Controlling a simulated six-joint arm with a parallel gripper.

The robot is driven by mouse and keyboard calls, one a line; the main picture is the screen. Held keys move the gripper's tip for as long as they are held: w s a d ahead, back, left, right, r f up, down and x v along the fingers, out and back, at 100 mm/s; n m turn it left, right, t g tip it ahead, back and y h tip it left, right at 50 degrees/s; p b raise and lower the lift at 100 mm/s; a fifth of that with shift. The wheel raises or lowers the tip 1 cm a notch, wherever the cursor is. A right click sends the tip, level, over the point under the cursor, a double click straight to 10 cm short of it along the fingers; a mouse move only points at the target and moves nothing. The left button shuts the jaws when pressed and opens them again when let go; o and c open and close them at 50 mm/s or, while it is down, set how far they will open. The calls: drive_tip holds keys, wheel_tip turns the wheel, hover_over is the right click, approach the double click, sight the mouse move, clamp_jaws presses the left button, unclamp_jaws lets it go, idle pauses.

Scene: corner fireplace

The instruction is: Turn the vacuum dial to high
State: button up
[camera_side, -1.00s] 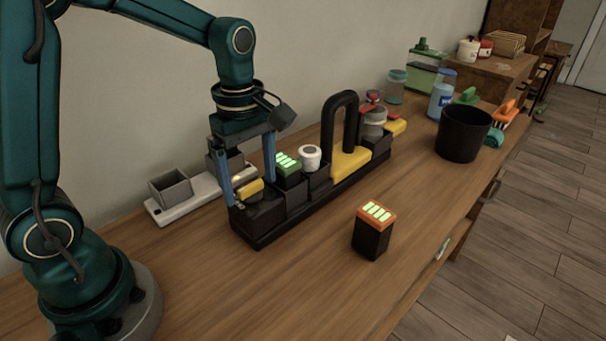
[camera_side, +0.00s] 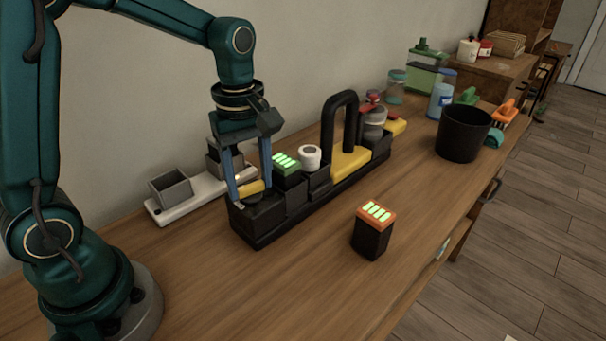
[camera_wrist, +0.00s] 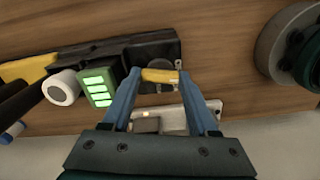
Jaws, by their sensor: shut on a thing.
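The vacuum (camera_side: 290,222) is a long black body with a black loop handle and yellow parts, lying on the wooden counter. Its dial has a yellow bar (camera_side: 250,188) on top, at the near left end. In the wrist view the yellow bar (camera_wrist: 160,76) lies crosswise between my fingertips over a dark round base (camera_wrist: 157,88). My gripper (camera_side: 255,190) points down and is shut on the yellow bar, with one blue finger at each end. The fingers partly hide the dial's base. I cannot read any setting marks.
A green-lit block (camera_side: 286,162) and a white cylinder (camera_side: 309,157) sit on the vacuum beside the dial. A white charger base (camera_side: 185,204) with grey cups stands behind. An orange-topped battery (camera_side: 373,230) stands in front; a black bin (camera_side: 462,135) is farther right.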

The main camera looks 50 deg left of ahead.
sight(250, 185)
drive_tip(key=m, duration=0.4)
drive_tip(key=shift+m, duration=0.3)
drive_tip(key=m, duration=0.3)
drive_tip(key=shift+m, duration=0.4)
drive_tip(key=m, duration=0.3)
drive_tip(key=shift+m, duration=2)
drive_tip(key=o, duration=1.4)
drive_tip(key=shift+r, duration=2.6)
